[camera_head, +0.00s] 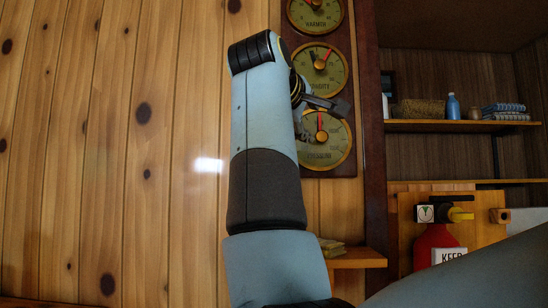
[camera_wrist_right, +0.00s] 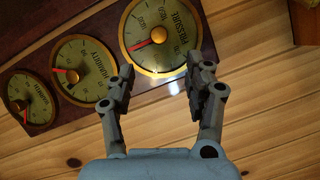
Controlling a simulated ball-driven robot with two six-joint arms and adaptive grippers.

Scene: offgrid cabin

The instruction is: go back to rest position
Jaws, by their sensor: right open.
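My right gripper (camera_head: 320,117) is in front of the lowest gauge, partly hidden behind my own arm. In the right wrist view the right gripper (camera_wrist_right: 159,66) is open and empty, its two fingers spread below the pressure gauge (camera_wrist_right: 160,35). I cannot tell whether a fingertip touches the gauge. My right arm (camera_head: 265,150) rises through the middle of the head view, bent at the top. My left gripper does not show.
A dark board carries three round gauges: warmth (camera_head: 316,14), humidity (camera_head: 333,77) and pressure (camera_head: 340,147). A small wooden shelf (camera_head: 358,258) juts out below. On the right are a shelf (camera_head: 440,127) with a blue bottle (camera_head: 453,107) and a red extinguisher (camera_head: 433,245). Plank wall fills the left.

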